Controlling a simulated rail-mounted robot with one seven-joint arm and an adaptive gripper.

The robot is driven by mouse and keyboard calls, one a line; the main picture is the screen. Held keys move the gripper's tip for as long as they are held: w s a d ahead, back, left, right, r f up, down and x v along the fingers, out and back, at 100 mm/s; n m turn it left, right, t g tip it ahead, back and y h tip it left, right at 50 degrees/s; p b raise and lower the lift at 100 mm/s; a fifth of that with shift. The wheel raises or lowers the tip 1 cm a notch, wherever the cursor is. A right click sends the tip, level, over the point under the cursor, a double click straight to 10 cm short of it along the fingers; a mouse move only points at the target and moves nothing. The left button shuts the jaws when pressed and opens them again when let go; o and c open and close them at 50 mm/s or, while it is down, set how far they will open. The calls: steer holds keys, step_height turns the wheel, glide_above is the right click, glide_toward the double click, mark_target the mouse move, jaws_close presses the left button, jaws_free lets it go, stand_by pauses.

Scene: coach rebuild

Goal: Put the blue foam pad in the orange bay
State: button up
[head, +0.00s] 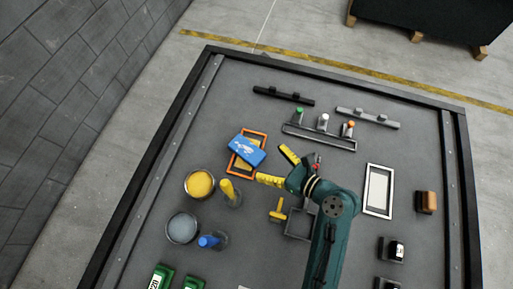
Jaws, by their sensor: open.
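The blue foam pad (246,150), with white marks on its top, lies over the orange bay (264,135), a rectangular orange frame on the grey table. The pad is turned askew to the frame and overlaps its edges, and parts of the frame show above and below it. I cannot tell whether the pad is tilted or flat. My gripper (271,163), with yellow fingers on a teal arm, is open and empty just right of the pad, fingers spread towards it. It looks apart from the pad, but its height is unclear.
A yellow-filled round dish (199,184) and a yellow-topped bottle (228,192) stand below left of the bay. A rack with coloured pegs (320,138) lies above right. A white-framed bay (378,190) is at right. Dark raised edges (160,140) border the table.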

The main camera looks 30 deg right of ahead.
steer(key=v, duration=0.3)
steer(key=shift+s+d, duration=0.1)
steer(key=shift+s, duration=0.1)
steer(key=w+a+r+n+t+h, duration=0.1)
steer(key=w+r+n+h, duration=0.1)
steer(key=w+r+n, duration=0.5)
steer(key=w+a+r+n+t+h, duration=0.1)
steer(key=w+r+n, duration=0.2)
steer(key=r+n, duration=0.7)
steer(key=s+a+r+n+t+h, duration=0.1)
steer(key=a+r+n+t, duration=0.3)
steer(key=r, duration=0.5)
steer(key=s+a+r+n+t, duration=0.1)
steer(key=s+a+r+n, duration=0.1)
steer(key=r+n, duration=0.55)
steer(key=s+a+r+n+t+h, duration=0.1)
steer(key=a+r+n+t, duration=0.25)
steer(key=r, duration=0.75)
step_height(320, 180, up, 33)
steer(key=p, duration=3.4)
steer(key=shift+g, duration=0.45)
